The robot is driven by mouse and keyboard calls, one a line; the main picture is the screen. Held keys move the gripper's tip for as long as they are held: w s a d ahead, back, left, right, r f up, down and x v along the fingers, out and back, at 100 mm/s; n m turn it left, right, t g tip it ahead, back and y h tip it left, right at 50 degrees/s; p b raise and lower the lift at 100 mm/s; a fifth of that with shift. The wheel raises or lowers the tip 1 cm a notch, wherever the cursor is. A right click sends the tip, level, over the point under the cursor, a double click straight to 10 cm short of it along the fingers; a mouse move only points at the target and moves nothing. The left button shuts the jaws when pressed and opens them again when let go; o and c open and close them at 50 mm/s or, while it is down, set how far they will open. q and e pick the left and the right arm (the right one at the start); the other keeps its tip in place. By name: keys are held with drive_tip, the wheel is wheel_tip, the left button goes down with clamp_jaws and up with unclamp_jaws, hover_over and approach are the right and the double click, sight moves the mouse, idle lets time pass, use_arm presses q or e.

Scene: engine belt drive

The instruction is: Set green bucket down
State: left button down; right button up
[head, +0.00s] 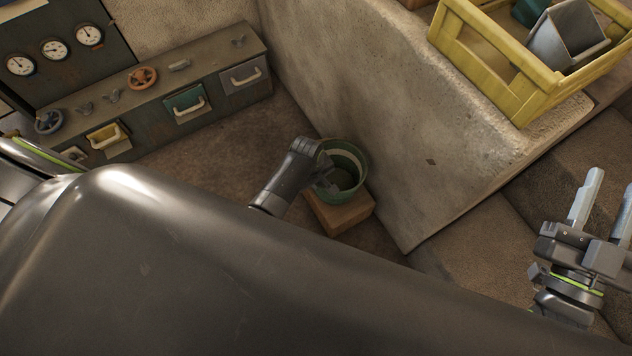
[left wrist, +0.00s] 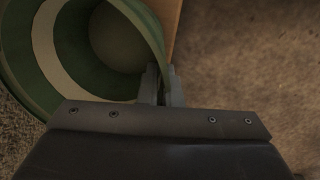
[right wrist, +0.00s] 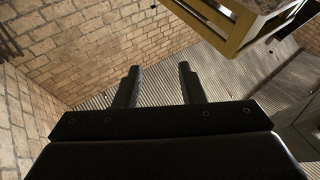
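The green bucket (head: 346,160) has a pale band inside and stands upright at the wooden block (head: 340,214) near the floor, beside the stone wall. I cannot tell whether its base touches the block. My left gripper (head: 326,178) is at the bucket's near rim. In the left wrist view, its fingers (left wrist: 160,88) are closed on the bucket wall (left wrist: 152,38), one finger on each side. My right gripper (head: 606,205) is open and empty at the right; its parted fingers also show in the right wrist view (right wrist: 158,88).
A yellow crate (head: 490,65) with a grey container (head: 566,36) stands on the stone ledge at the upper right. A drawer cabinet (head: 150,105) with knobs and gauges is at the left. Brown floor lies open between cabinet and bucket. My large dark body part blocks the lower view.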

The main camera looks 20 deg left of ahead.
drive_tip(key=shift+s+a+r+t, duration=0.15)
drive_tip(key=shift+s+r+t, duration=0.1)
drive_tip(key=shift+r+t, duration=0.35)
use_arm(q)
drive_tip(key=shift+f, duration=0.15)
use_arm(e)
drive_tip(key=shift+s+r, duration=0.1)
drive_tip(key=shift+r, duration=0.05)
use_arm(q)
drive_tip(key=c, duration=2.1)
unclamp_jaws()
drive_tip(key=o, duration=0.5)
use_arm(e)
drive_tip(key=shift+r, duration=0.15)
